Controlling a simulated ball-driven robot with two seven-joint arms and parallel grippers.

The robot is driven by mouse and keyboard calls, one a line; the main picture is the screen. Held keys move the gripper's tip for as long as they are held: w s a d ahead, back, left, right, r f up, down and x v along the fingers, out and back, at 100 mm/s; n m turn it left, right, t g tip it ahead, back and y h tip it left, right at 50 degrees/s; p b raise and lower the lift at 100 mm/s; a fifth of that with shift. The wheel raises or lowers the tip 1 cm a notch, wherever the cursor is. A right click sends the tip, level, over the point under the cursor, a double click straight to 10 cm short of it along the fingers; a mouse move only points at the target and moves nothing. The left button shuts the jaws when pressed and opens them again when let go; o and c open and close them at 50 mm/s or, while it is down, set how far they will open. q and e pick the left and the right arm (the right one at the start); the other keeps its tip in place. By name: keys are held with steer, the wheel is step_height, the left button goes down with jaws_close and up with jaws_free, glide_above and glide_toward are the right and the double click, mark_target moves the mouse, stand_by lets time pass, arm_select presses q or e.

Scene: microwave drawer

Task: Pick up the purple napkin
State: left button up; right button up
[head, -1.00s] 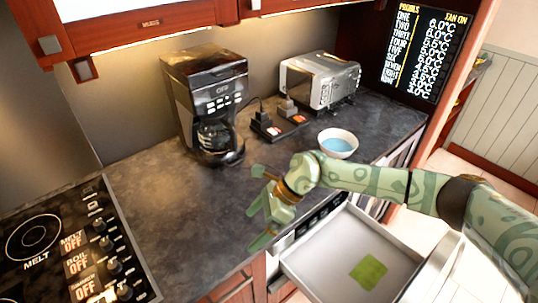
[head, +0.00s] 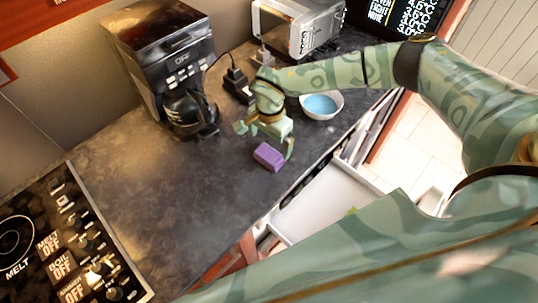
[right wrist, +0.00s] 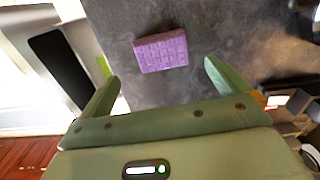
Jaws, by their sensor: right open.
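The purple napkin (head: 269,156) is a small folded block lying on the dark counter, near the counter's front edge. In the right wrist view the napkin (right wrist: 161,51) lies beyond the fingertips, between their lines and a little left of centre. My right gripper (head: 264,143) is open and empty, with its fingers pointing down at the counter just beside the napkin. In the right wrist view the two fingers of the right gripper (right wrist: 161,75) are spread wide. My left gripper is not in view.
A blue-filled bowl (head: 322,105) stands beside my right arm. A coffee maker (head: 168,65) and a toaster (head: 300,28) stand at the back. An open drawer (head: 320,200) lies below the counter edge. A stove (head: 75,245) is at left; the counter between is clear.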

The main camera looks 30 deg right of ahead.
mark_target(270, 154)
step_height(270, 154, down, 8)
steer(key=shift+w+r, duration=0.15)
steer(key=shift+r, duration=0.1)
steer(key=c, duration=0.9)
